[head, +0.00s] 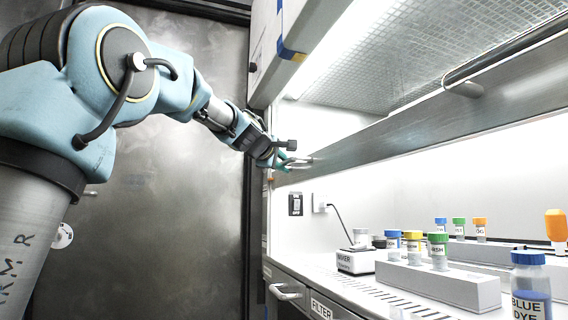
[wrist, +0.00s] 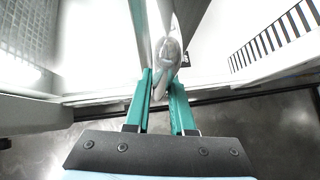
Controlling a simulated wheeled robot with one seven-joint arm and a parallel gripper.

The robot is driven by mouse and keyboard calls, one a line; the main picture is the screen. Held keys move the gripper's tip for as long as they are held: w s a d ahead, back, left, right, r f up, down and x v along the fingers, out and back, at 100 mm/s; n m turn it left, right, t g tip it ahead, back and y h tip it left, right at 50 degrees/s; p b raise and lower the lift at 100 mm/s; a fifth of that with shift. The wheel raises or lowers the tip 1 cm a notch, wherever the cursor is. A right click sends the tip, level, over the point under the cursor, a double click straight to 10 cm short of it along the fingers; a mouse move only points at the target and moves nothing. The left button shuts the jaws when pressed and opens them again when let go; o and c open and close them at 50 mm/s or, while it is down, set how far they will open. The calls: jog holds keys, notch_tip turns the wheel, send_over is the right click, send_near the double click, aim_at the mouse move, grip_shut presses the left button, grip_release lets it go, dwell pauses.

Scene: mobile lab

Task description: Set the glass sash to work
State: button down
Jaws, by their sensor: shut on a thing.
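The glass sash has a grey metal bottom rail (head: 390,140) that crosses the hood opening above the work surface. A gap shows below the rail. A metal handle (head: 303,160) sits at the rail's left end. My gripper (head: 284,161) reaches it from the left. In the wrist view, the teal fingers of my gripper (wrist: 162,100) are shut on the rounded metal handle (wrist: 170,50), one on each side. A second round bar (head: 500,63) is on the rail's right part in the head view. My fingers partly hide the gripped handle.
Inside the hood are a small mixer (head: 356,261), a white rack (head: 440,283) with capped vials and a blue dye bottle (head: 531,285). A vent grille (head: 390,297) lies along the front. A filter drawer (head: 290,290) is below. A dark metal wall (head: 170,190) stands left.

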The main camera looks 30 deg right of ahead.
jog(key=shift+f+b, duration=1.4)
jog(key=shift+f, duration=0.85)
jog(key=c, duration=0.8)
grip_release()
jog(key=shift+r, duration=0.1)
jog(key=shift+o, duration=0.2)
jog(key=v, duration=1.1)
jog(key=shift+b, duration=0.45)
jog(key=shift+w+r, duration=0.1)
